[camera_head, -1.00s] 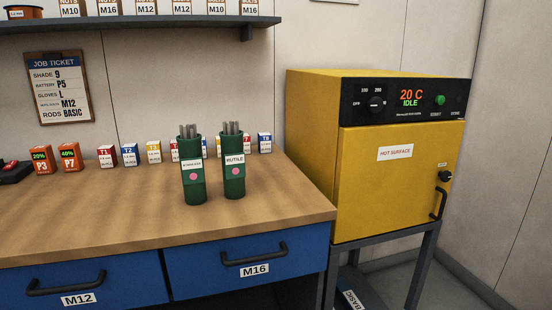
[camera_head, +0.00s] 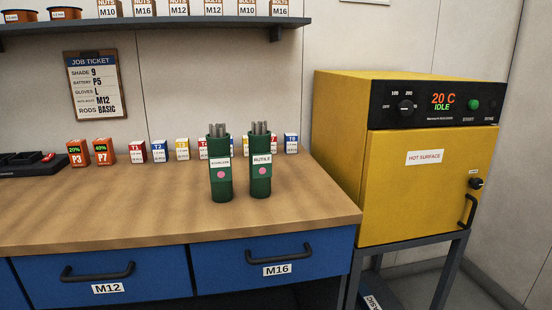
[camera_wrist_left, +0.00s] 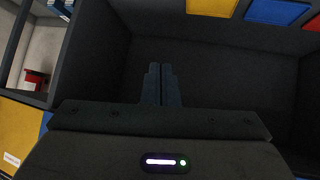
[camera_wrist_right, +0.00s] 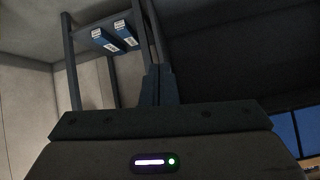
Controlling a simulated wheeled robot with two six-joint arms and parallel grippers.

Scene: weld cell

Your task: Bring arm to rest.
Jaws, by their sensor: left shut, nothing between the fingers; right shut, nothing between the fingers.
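Neither of my grippers shows in the head view. In the left wrist view my left gripper (camera_wrist_left: 161,84) has its two fingers together with nothing between them. It is in front of a dark surface. In the right wrist view my right gripper (camera_wrist_right: 157,84) also has its fingers together and empty. Its tips point toward a dark area beside a metal stand.
A wooden workbench (camera_head: 130,225) with blue drawers holds two green rod canisters, one of them labelled RUTILE (camera_head: 261,175). A yellow oven (camera_head: 420,190) with a closed door stands right of it. Blue boxes (camera_wrist_right: 125,32) lie on a rack (camera_wrist_right: 85,45).

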